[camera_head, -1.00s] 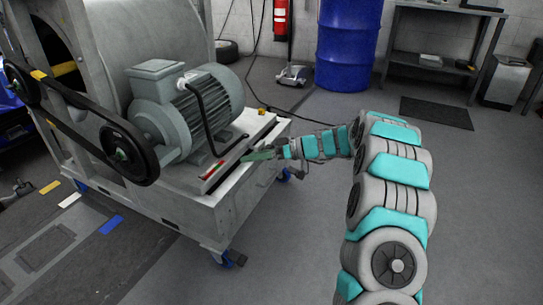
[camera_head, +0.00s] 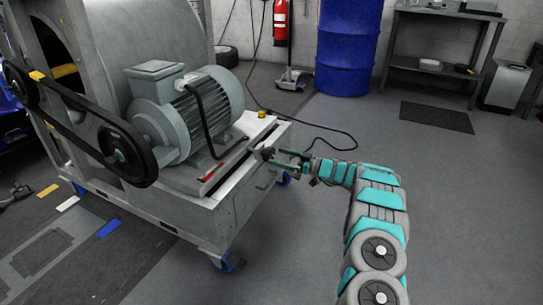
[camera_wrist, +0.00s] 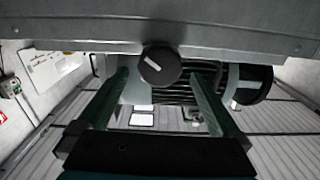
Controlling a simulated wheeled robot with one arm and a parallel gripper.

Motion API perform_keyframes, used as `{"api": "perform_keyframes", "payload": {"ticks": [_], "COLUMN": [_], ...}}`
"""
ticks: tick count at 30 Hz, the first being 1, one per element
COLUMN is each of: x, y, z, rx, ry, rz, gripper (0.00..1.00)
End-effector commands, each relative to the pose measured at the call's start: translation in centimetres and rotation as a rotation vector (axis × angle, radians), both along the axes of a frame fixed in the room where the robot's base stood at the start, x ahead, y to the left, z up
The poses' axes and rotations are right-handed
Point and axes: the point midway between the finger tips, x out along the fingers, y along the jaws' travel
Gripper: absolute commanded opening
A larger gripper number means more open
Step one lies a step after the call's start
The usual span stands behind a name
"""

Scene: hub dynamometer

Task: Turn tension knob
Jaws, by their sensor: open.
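The tension knob (camera_wrist: 160,65) is a dark round knob with a pale pointer mark. It shows in the wrist view at the edge of a grey metal panel (camera_wrist: 250,35). In the head view the knob (camera_head: 267,153) is small and dark, at the right side of the machine's cart. My gripper (camera_head: 281,159) is open just right of the knob, its two green fingers spread. In the wrist view my gripper (camera_wrist: 161,78) has one finger on each side of the knob, with gaps between. The knob is near the fingertips; whether it is fully between them I cannot tell.
A grey motor (camera_head: 190,110) with a black belt (camera_head: 85,125) sits on the wheeled cart (camera_head: 225,220). A yellow button (camera_head: 262,114) is on the cart's top. A blue barrel (camera_head: 348,45) and a bench (camera_head: 440,65) stand behind. The floor at right is clear.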

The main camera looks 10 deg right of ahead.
Motion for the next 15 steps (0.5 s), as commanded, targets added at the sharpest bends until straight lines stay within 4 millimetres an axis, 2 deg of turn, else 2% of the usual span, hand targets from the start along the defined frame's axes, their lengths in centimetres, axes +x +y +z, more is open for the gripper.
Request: {"api": "perform_keyframes", "payload": {"ticks": [6,15], "x": [1.7,2.4], "y": [2.4,3.3], "z": [-0.1,0.0], "rx": [0.0,0.001], "ry": [0.003,0.003], "rz": [-0.001,-0.002], "gripper": [1.0,1.0]}}
